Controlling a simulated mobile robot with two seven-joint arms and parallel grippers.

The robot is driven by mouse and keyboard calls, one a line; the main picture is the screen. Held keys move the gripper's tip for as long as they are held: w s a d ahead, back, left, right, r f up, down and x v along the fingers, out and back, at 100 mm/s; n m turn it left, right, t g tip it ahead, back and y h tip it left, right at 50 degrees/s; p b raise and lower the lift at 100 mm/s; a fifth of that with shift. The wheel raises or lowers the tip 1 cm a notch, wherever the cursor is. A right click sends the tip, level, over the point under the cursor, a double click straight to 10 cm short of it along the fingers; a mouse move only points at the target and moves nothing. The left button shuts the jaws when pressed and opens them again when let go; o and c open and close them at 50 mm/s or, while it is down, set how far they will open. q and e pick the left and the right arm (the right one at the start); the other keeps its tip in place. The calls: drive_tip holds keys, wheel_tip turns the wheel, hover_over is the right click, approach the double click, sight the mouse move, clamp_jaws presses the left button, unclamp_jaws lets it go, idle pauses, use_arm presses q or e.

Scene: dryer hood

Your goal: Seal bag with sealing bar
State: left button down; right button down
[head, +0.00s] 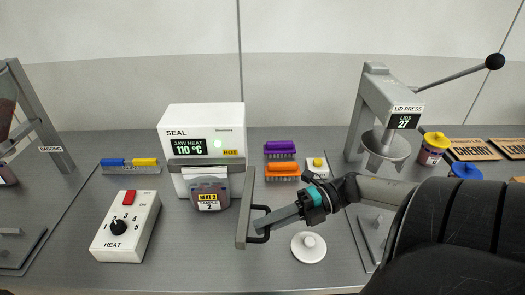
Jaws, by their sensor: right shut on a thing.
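The white sealer (200,117) stands left of centre, its display reading JAW HEAT 110 °C, with a green light and a HOT tag. Its grey sealing bar (246,200) has an arm reaching toward me, with a dark handle (257,238) at the near end. A bag (208,183) with dark purplish contents and a yellow HEAT 2 label stands upright in front of the sealer, just under the bar's crosspiece. Whether the crosspiece touches the bag's top, I cannot tell. My right gripper (262,222) is shut on the handle. My left gripper is not in view.
A heat dial box (125,226) with a red button is at the left, its pointer hard to read. Brushes (281,169), a small yellow-button box (317,164) and a white knobbed disc (308,246) lie nearby. The lid press (388,105) stands at the right.

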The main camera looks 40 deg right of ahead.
drive_tip(key=shift+s+d+n+g+y+b, duration=0.35)
drive_tip(key=shift+d+n+g+b, duration=0.15)
drive_tip(key=shift+d+g, duration=0.25)
drive_tip(key=c, duration=0.9)
unclamp_jaws()
drive_tip(key=shift+b+v, duration=1.35)
drive_tip(key=shift+v, duration=6.25)
drive_tip(key=shift+a+r, duration=0.1)
drive_tip(key=shift+a, duration=0.05)
